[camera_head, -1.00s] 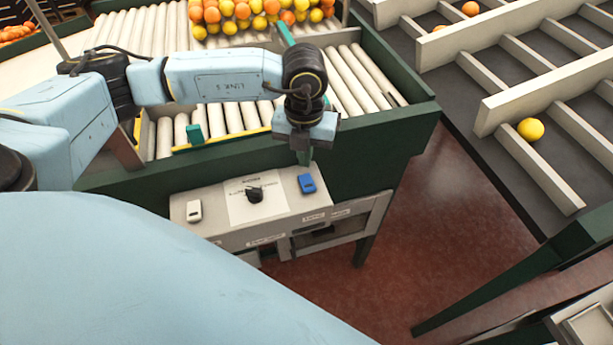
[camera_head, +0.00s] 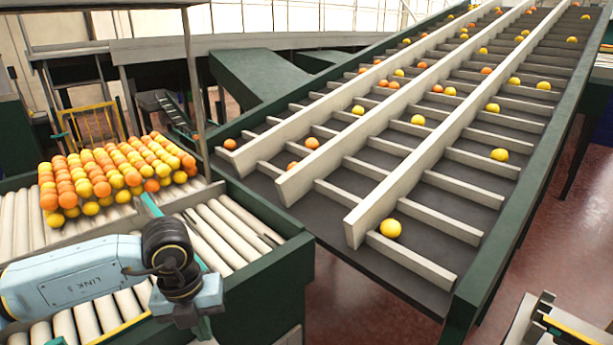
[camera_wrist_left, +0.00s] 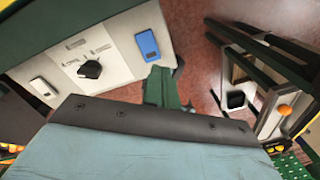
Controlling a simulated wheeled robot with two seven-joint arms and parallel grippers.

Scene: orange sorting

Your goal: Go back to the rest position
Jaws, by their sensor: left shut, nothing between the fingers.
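My left arm comes in from the lower left in the head view, in front of the roller table. My left gripper (camera_head: 203,328) points down at the bottom edge, shut and empty, its tips partly cut off. In the left wrist view the green fingers of my left gripper (camera_wrist_left: 163,88) are together with nothing between them. A pale control panel is beyond them to the upper left, with a black knob (camera_wrist_left: 90,69), a blue switch (camera_wrist_left: 147,45) and a white switch (camera_wrist_left: 43,88). The gripper looks apart from these. My right gripper is out of view.
A roller table (camera_head: 262,285) with a green frame holds a pile of oranges and yellow fruit (camera_head: 115,175). A sloping conveyor (camera_head: 428,268) with pale dividers carries scattered fruit. Red floor (camera_head: 360,305) is open between table and conveyor.

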